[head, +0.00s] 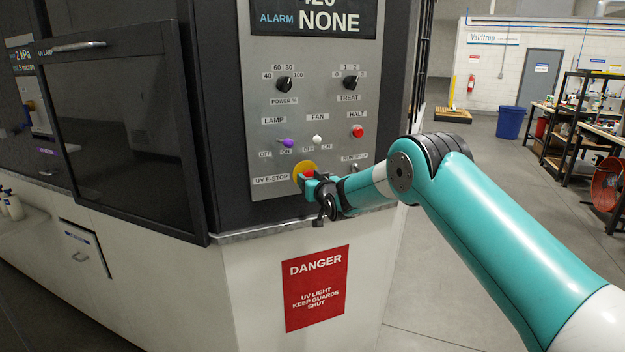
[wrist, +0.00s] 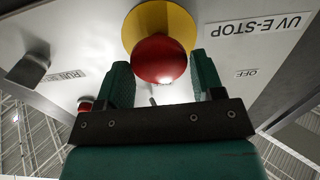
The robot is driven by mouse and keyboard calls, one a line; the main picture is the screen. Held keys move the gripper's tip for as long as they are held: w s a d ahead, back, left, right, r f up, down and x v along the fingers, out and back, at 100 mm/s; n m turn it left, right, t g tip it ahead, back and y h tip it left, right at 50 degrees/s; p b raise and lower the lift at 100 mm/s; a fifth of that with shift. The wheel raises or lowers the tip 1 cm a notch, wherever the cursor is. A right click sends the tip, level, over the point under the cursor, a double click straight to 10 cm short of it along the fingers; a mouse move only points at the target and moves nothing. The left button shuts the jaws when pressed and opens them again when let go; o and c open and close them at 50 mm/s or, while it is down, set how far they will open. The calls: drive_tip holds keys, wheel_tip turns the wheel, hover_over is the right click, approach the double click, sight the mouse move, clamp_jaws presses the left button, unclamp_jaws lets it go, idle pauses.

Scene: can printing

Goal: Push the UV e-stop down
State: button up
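The UV e-stop (head: 310,174) is a red mushroom button on a yellow round base, low on the grey control panel. It also shows in the wrist view (wrist: 159,60), large and near the top middle, with its label to the right. My gripper (head: 308,182) is right at the button in the head view and partly covers it. In the wrist view my gripper (wrist: 153,80) has its two green fingers apart, one on each side of the red cap's lower part. Nothing is held between them. I cannot tell whether the fingers touch the cap.
The panel (head: 310,115) carries two black knobs, a purple-tipped lamp switch (head: 287,142), a fan switch (head: 317,139) and a red halt button (head: 357,131). A ledge (head: 270,230) runs below the panel, above a red danger sign (head: 317,288). Open floor lies to the right.

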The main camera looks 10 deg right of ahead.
drive_tip(key=c, duration=0.8)
drive_tip(key=b, duration=0.1)
drive_tip(key=w+b, duration=0.1)
drive_tip(key=b, duration=0.1)
drive_tip(key=shift+w+f, duration=0.15)
drive_tip(key=shift+f, duration=0.1)
drive_tip(key=shift+w+a+r, duration=0.1)
drive_tip(key=shift+w+r, duration=0.05)
drive_tip(key=shift+r, duration=0.2)
drive_tip(key=o, duration=1.2)
drive_tip(key=shift+w, duration=0.15)
drive_tip(key=shift+f, duration=0.1)
drive_tip(key=shift+s+b, duration=0.4)
drive_tip(key=shift+s, duration=0.05)
drive_tip(key=s+d+b, duration=0.1)
drive_tip(key=s+b, duration=0.1)
drive_tip(key=s, duration=0.3)
drive_tip(key=s+b, duration=0.2)
drive_tip(key=s, duration=0.4)
drive_tip(key=s+d+b, duration=0.1)
drive_tip(key=s+b, duration=0.1)
drive_tip(key=s, duration=0.3)
drive_tip(key=shift+s+d+b, duration=0.2)
drive_tip(key=shift+d+b, duration=0.1)
